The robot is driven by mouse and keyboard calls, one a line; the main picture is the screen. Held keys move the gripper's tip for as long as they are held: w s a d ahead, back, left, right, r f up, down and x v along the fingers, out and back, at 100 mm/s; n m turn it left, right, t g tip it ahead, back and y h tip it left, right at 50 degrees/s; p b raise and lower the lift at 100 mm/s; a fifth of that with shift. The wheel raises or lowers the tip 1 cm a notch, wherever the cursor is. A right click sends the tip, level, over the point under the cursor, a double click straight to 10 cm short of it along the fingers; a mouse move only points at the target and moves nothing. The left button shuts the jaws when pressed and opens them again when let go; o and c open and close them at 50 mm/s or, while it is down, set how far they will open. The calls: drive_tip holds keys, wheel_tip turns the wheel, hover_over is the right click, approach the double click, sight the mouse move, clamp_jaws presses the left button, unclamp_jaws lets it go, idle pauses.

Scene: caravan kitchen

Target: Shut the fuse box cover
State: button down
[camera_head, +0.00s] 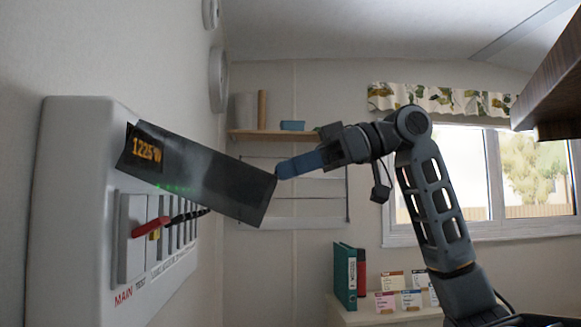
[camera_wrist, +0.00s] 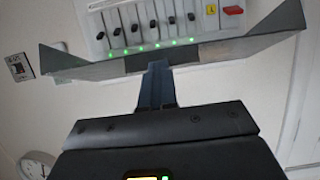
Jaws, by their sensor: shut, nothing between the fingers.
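The fuse box (camera_head: 75,220) is a white unit on the left wall in the head view. Its dark, translucent cover (camera_head: 205,170) is hinged near the top and stands out from the box, raised and sloping slightly down to its free edge. Red and black switches (camera_head: 175,220) show below it. My gripper (camera_head: 280,171) is shut and empty, its blue fingertips at the cover's free edge. In the wrist view the blue fingers (camera_wrist: 156,70) reach the cover's edge (camera_wrist: 215,58); whether they touch it I cannot tell. The switches and green lights show beyond.
A shelf (camera_head: 285,134) hangs on the far wall. A low cabinet with binders (camera_head: 347,275) and small cards stands below, beside a window (camera_head: 530,175). A dark wooden cupboard (camera_head: 555,75) juts in at upper right.

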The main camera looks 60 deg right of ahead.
drive_tip(key=w+a+f+t+y+b, duration=0.2)
drive_tip(key=w+f+t+y+b, duration=0.1)
drive_tip(key=f+b, duration=0.6)
drive_tip(key=w+a+f+t+y+b, duration=0.3)
drive_tip(key=f+t+b, duration=0.3)
drive_tip(key=b, duration=0.8)
drive_tip(key=shift+w+a+f+y+b, duration=0.15)
drive_tip(key=shift+w+f+y+b, duration=0.35)
drive_tip(key=shift+f, duration=0.85)
drive_tip(key=shift+s, duration=0.1)
